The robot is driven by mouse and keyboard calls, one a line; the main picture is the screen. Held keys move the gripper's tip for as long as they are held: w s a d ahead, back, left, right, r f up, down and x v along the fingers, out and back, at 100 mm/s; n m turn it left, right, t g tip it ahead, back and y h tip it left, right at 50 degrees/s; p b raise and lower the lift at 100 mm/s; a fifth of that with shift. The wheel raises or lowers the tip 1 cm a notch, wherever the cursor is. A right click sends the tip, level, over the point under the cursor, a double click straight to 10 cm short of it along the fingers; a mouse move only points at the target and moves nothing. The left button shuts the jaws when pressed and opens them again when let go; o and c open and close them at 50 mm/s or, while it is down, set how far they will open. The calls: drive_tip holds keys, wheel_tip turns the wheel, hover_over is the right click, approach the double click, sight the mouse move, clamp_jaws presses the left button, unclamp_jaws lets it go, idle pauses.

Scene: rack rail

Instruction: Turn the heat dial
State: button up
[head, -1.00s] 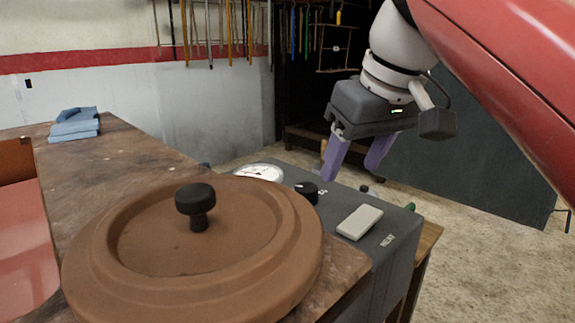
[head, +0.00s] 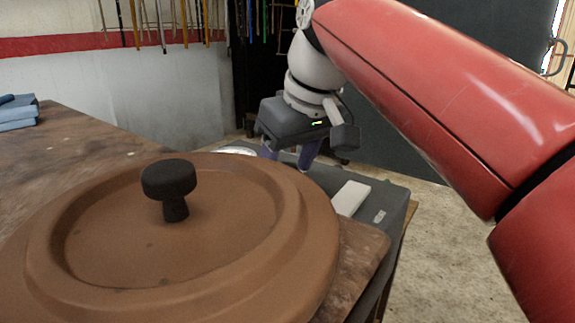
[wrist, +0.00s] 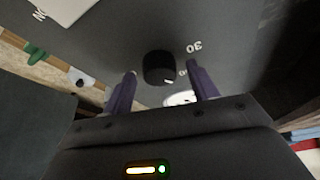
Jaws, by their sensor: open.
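The heat dial is a small black round knob (wrist: 159,68) on a grey control box, with a "30" mark beside it in the wrist view. My gripper (wrist: 161,88) is open, its two purple fingers on either side of and just short of the knob in that view. I cannot tell whether either finger touches it. In the head view my gripper (head: 286,160) is low over the grey box (head: 396,200), and the knob is hidden there behind the large brown lid.
The brown round lid (head: 110,262) with a black handle knob (head: 169,188) fills the near left. A white rectangular switch (head: 351,198) is on the box. A white gauge (wrist: 180,98) sits near the dial. Blue cloths (head: 18,113) lie on the wooden bench at left.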

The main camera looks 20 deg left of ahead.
drive_tip(key=c, duration=1)
drive_tip(key=shift+r+n+p, duration=0.15)
drive_tip(key=shift+n+p, duration=0.25)
drive_tip(key=shift+w+n+g+p, duration=0.1)
drive_tip(key=shift+n+g+p, duration=0.2)
drive_tip(key=shift+n+p, duration=0.25)
drive_tip(key=n+g+p, duration=0.1)
drive_tip(key=n+p, duration=0.1)
drive_tip(key=n, duration=0.1)
drive_tip(key=shift+w+r+n+y, duration=0.1)
drive_tip(key=shift+n+y, duration=0.15)
drive_tip(key=shift+y, duration=0.15)
drive_tip(key=n+g+p, duration=0.2)
drive_tip(key=n+p, duration=0.1)
drive_tip(key=n, duration=0.1)
drive_tip(key=shift+w, duration=0.1)
drive_tip(key=shift+n+g+h+p, duration=0.35)
drive_tip(key=shift+n+p, duration=0.4)
drive_tip(key=shift+n, duration=0.45)
drive_tip(key=shift+f, duration=0.2)
